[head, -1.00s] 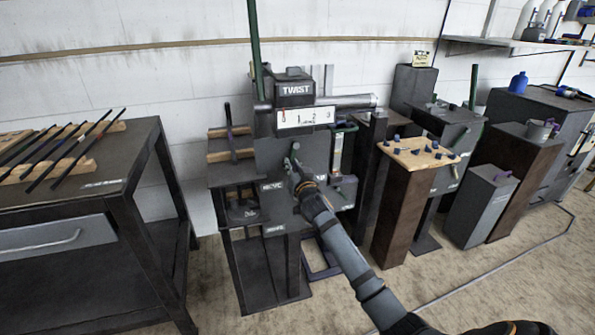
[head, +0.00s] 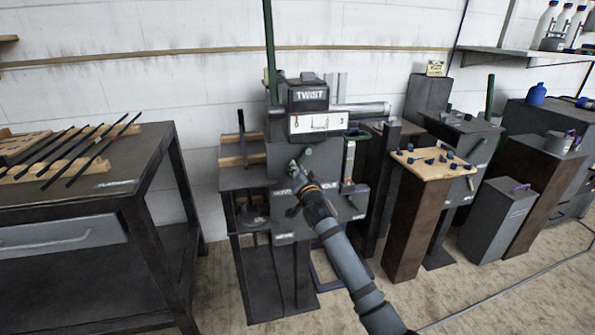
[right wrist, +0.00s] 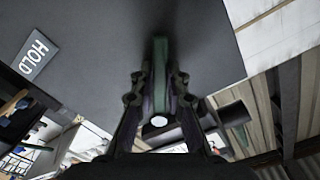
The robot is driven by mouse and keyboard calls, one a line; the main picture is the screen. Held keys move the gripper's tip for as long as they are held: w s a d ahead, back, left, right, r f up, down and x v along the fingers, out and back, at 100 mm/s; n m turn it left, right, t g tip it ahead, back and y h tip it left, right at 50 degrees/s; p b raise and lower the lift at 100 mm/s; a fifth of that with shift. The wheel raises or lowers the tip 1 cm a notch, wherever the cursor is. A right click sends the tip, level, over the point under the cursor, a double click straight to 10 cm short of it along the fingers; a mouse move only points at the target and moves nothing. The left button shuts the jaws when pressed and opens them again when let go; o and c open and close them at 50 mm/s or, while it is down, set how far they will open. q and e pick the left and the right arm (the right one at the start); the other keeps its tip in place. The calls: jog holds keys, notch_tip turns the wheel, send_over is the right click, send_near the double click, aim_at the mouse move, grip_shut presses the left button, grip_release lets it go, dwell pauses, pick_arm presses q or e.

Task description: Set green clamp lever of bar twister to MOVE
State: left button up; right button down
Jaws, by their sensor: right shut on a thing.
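The bar twister (head: 310,95), a dark machine marked TWIST, stands mid-view in the head view. On its front plate is the green clamp lever (right wrist: 161,75), which shows between the fingers in the right wrist view. My right gripper (head: 296,172) is shut on this lever, with a finger on each side of it (right wrist: 158,100). In the head view the gripper sits low and left of the lever's green pivot and partly hides the lever. The HOLD label (right wrist: 34,54) is clear in the right wrist view, apart from the lever. My left gripper is not in view.
A dark table (head: 150,150) with several thin bars stands at the left. A brown pedestal (head: 408,225) with a board of small dark pieces stands close on the right. A tall green upright lever (head: 269,45) rises from the machine. Bare floor lies in front.

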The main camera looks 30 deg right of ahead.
jog(key=c, duration=1.3)
grip_release()
jog(key=v, duration=1.2)
jog(key=shift+f, duration=0.1)
